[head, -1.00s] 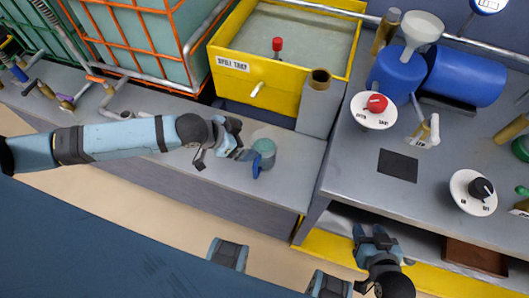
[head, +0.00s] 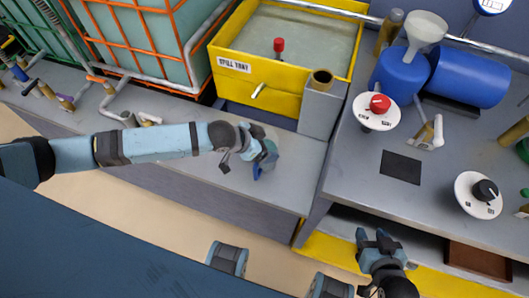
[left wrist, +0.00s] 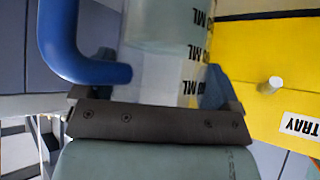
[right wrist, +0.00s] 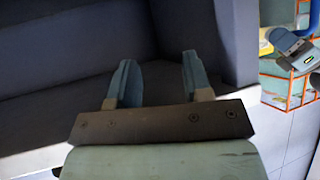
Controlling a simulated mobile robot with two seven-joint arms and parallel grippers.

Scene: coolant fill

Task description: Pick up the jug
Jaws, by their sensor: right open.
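The jug (left wrist: 165,60) is clear, with dark ML markings and a blue handle (left wrist: 75,50). In the head view the jug (head: 269,157) stands on the grey bench below the yellow tray, partly covered by my left gripper (head: 256,148). In the left wrist view the jug lies between my left fingers. The right finger is close beside the wall, and the other is mostly hidden near the handle. Whether they press on the jug is unclear. My right gripper (head: 376,242) is open and empty in front of the right bench; its spread fingers show in the right wrist view (right wrist: 155,85).
A yellow spill tray (head: 225,66) stands behind the jug. The right bench holds a blue drum (head: 468,75), a blue container with a funnel (head: 425,28), a red knob (head: 380,103) and a black knob (head: 485,190). The bench left of the jug is mostly clear.

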